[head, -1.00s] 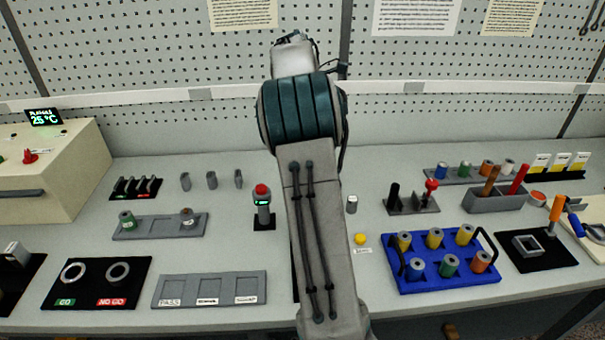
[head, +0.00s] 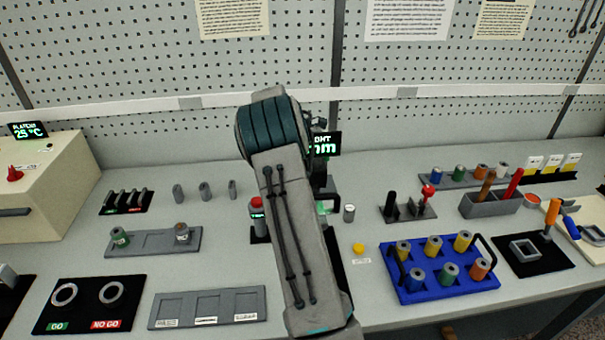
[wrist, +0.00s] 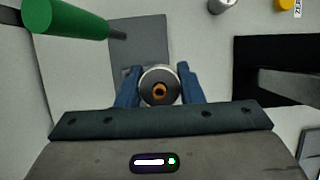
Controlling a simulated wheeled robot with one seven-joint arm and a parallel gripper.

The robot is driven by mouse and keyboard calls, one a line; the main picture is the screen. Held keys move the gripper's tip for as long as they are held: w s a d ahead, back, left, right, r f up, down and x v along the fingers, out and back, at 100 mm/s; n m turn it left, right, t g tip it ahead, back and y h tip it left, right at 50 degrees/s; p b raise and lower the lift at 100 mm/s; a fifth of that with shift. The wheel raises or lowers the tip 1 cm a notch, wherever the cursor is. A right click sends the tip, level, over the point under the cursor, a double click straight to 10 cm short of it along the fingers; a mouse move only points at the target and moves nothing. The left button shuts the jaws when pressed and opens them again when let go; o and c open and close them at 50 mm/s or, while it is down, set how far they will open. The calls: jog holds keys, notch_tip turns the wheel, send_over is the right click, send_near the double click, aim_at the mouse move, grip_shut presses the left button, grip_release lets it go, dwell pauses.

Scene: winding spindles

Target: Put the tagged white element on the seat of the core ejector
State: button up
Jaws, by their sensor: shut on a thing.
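My gripper (wrist: 160,88) has its blue fingers closed on the sides of a round, whitish-grey element (wrist: 148,76) with an orange centre, seen from above in the wrist view. I cannot make out a tag on it. A grey plate (wrist: 140,45) lies beneath or behind it; I cannot tell whether they touch. In the head view my arm hides the gripper and the element. The core ejector is not clearly identifiable; a dark stand with a red-knobbed lever (head: 428,192) stands right of my arm.
A green barrel with a grey tip (wrist: 75,20) is close by at upper left in the wrist view. A millimetre display (head: 325,145) stands behind my arm. A pale cylinder (head: 349,212), yellow button (head: 358,249) and blue rack of spools (head: 440,290) are to the right.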

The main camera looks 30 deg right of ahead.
jog(key=w, duration=0.1)
jog(key=w+f, duration=0.1)
jog(key=w+f+p, duration=0.1)
jog(key=w, duration=0.1)
jog(key=shift+w+f, duration=0.1)
jog(key=shift+f, duration=0.15)
jog(key=shift+f+p, duration=0.6)
jog(key=shift+f, duration=1.55)
jog(key=o, duration=1)
jog(key=shift+a, duration=0.1)
jog(key=shift+r, duration=0.1)
